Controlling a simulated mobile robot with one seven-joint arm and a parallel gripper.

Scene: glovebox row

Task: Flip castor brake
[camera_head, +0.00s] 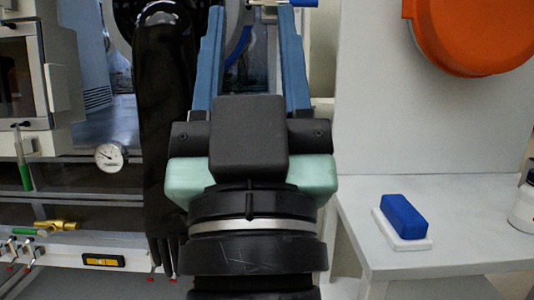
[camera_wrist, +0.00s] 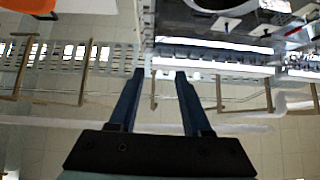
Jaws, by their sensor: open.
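My gripper (camera_head: 249,12) is open in the middle of the head view, its two blue fingers pointing up and away. Nothing shows between the fingertips. The gripper also shows in the wrist view (camera_wrist: 160,73), again with empty space between the fingers. I cannot make out a castor or its brake in either view. My wrist and gripper body hide the lower middle of the head view. A small blue part (camera_head: 302,3) shows at the top edge, close to the right finger; I cannot tell what it is or whether they touch.
A long black glove (camera_head: 166,60) hangs left of my gripper. A round gauge (camera_head: 110,157) and a yellow level (camera_head: 103,260) are on the left. On the right, a white bench (camera_head: 462,215) carries a blue block (camera_head: 403,214) on a white base. A large orange object (camera_head: 475,35) is above.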

